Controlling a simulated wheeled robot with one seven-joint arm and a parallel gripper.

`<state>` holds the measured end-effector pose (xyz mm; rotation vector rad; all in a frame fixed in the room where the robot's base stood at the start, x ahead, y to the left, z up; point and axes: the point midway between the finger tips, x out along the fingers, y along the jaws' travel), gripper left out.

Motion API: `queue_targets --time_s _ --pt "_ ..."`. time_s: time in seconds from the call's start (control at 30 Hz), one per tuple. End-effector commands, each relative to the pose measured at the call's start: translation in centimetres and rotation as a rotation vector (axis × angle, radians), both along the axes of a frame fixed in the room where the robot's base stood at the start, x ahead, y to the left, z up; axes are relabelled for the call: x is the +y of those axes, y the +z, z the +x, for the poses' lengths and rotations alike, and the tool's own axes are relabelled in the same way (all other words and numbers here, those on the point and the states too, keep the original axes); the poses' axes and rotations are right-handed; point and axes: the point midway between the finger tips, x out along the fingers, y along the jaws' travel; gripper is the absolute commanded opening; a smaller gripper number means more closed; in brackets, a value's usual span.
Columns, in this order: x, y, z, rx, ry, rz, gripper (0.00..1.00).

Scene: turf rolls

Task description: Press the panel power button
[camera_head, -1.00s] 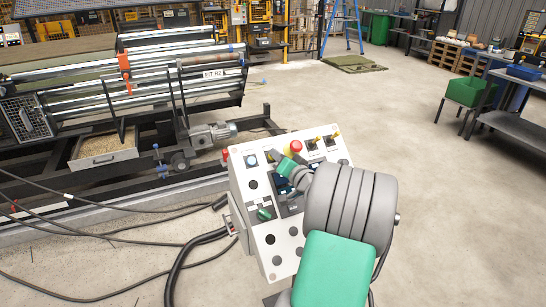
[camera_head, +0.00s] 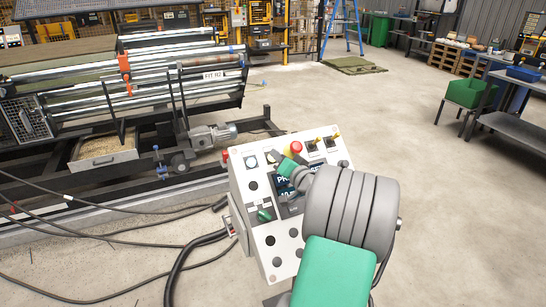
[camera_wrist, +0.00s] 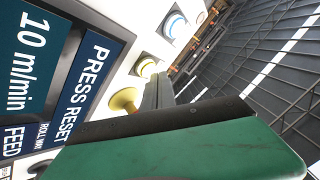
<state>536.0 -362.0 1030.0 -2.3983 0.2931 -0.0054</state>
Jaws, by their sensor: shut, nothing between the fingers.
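The white control panel (camera_head: 262,236) stands in front of me, with a sloped face. A round pale button with a bluish centre (camera_head: 251,161) is near its top left corner. In the wrist view a white button with a blue ring (camera_wrist: 175,25) shows beyond the fingers. The display (camera_wrist: 85,85) is lit and reads "PRESS RESET", "10 m/min" and "FEED". My gripper (camera_head: 271,157) is shut and empty near the panel's upper left.
Black cables (camera_head: 185,262) lie at the left. A roller machine (camera_head: 140,75) stands behind.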

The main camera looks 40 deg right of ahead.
Motion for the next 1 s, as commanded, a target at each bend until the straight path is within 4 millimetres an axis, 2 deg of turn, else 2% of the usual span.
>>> queue_targets --time_s 0.37,0.8,1.0 --pt "0.1 0.5 -0.3 -0.001 0.000 0.000 0.00" --pt "0.7 3.8 -2.8 -0.003 -0.003 -0.002 0.00" --pt "1.0 4.3 -3.4 -0.001 0.000 0.000 0.00"
